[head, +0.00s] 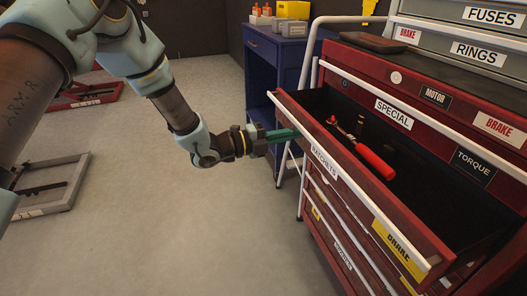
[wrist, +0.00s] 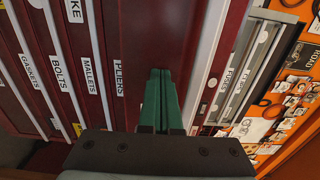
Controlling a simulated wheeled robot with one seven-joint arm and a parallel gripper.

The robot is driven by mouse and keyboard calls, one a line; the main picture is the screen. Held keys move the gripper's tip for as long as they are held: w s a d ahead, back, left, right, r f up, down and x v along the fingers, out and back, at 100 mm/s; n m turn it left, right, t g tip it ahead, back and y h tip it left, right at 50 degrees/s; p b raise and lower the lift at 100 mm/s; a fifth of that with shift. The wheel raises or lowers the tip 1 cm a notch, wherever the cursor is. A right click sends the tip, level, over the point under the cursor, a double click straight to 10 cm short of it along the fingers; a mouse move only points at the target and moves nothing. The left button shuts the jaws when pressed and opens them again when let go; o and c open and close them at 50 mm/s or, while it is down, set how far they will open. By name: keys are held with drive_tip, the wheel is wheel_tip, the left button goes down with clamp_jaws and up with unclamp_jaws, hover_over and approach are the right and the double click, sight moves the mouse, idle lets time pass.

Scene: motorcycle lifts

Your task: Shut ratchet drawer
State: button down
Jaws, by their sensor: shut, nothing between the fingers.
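The ratchet drawer (head: 348,185) is pulled well out of a red tool cabinet in the head view, with a label reading RATCHETS on its white front trim. A red-handled tool (head: 375,162) lies inside it. My gripper (head: 296,133) is shut and empty, its green fingers by the upper left end of the drawer front. The head view does not settle whether they touch it. In the wrist view, the shut green fingers (wrist: 161,78) point at a dark red panel (wrist: 150,35), beside a label that seems to read PLIERS.
More labelled drawers lie below the open one, and the SPECIAL drawer front (head: 394,114) is above it. A blue cabinet (head: 275,55) stands behind, with a white rail (head: 302,92) beside the red cabinet.

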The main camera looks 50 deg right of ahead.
drive_tip(key=b, duration=0.8)
approach(360, 120)
drive_tip(key=x, duration=0.3)
drive_tip(key=f+x, duration=0.1)
drive_tip(key=x, duration=0.1)
drive_tip(key=shift+s+d, duration=0.1)
drive_tip(key=shift+d, duration=0.05)
drive_tip(key=shift+s+d+r, duration=0.1)
drive_tip(key=shift+s+d, duration=0.05)
drive_tip(key=shift+d, duration=0.1)
drive_tip(key=shift+s+d+r, duration=0.2)
drive_tip(key=shift+r, duration=0.1)
drive_tip(key=shift+s+r, duration=0.1)
